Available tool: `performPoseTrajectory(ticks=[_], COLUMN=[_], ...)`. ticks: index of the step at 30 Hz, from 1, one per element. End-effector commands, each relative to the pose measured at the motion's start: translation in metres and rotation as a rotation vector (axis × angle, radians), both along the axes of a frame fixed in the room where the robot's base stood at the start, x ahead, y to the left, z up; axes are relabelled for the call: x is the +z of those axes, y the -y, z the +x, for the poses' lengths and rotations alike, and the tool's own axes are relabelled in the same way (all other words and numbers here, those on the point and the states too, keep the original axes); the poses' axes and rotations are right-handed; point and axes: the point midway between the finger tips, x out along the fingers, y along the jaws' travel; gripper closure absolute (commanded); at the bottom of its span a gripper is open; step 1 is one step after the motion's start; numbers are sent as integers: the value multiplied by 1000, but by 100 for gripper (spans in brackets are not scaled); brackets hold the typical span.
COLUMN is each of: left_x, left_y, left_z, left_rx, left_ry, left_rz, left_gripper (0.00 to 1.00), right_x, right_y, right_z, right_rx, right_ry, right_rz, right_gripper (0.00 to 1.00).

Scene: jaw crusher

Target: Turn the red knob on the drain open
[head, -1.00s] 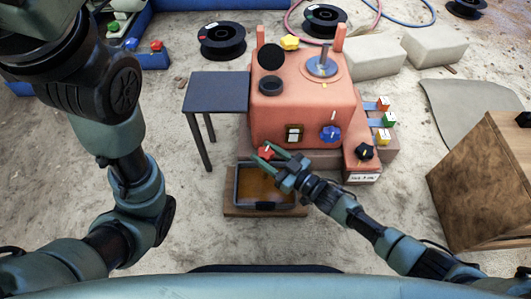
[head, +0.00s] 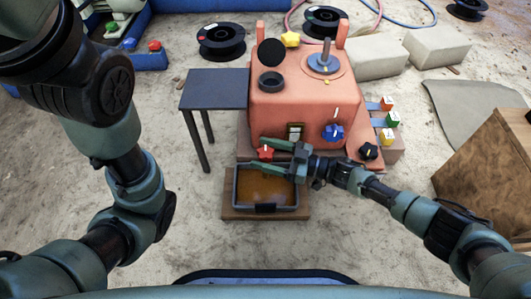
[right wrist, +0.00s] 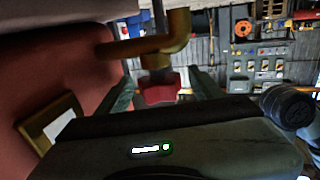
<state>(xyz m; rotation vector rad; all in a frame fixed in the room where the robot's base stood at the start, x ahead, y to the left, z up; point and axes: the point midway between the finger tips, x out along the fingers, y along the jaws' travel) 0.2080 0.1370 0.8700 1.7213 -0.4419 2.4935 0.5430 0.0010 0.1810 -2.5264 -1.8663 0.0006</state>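The red knob (head: 266,153) sits low on the front of the orange crusher (head: 300,115), above a grey tray (head: 237,190) holding brownish liquid. In the right wrist view the red knob (right wrist: 160,88) hangs under a brass drain pipe (right wrist: 172,40). My right gripper (head: 263,155) reaches in from the right with its fingers open, one on either side of the knob. In the right wrist view my right gripper (right wrist: 162,88) has a visible gap beside the knob, so it does not grip it. My left gripper is out of view; only the left arm shows.
A dark side table (head: 215,90) stands left of the crusher. A blue knob (head: 333,132) and a black knob (head: 368,151) are on the crusher to the right. A wooden box (head: 490,160) stands at far right. The floor in front of the tray is clear.

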Motion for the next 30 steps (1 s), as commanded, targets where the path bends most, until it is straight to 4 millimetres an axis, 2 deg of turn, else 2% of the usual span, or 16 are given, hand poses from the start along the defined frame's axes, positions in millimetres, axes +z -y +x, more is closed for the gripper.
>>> performPoseTrajectory(ticks=[10,21,25,30], left_x=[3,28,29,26], left_y=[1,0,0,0], left_z=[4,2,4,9], left_rx=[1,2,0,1], left_ry=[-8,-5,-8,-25], left_rz=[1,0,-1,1], left_gripper=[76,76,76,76], right_x=[0,2,1,0], right_y=[4,59,70,75], right_z=[-1,-18,-22,-23], right_rx=[-2,-2,-1,0], right_ry=[0,-2,-1,0], right_rz=[-1,-3,-1,1], right_gripper=[33,33,33,33])
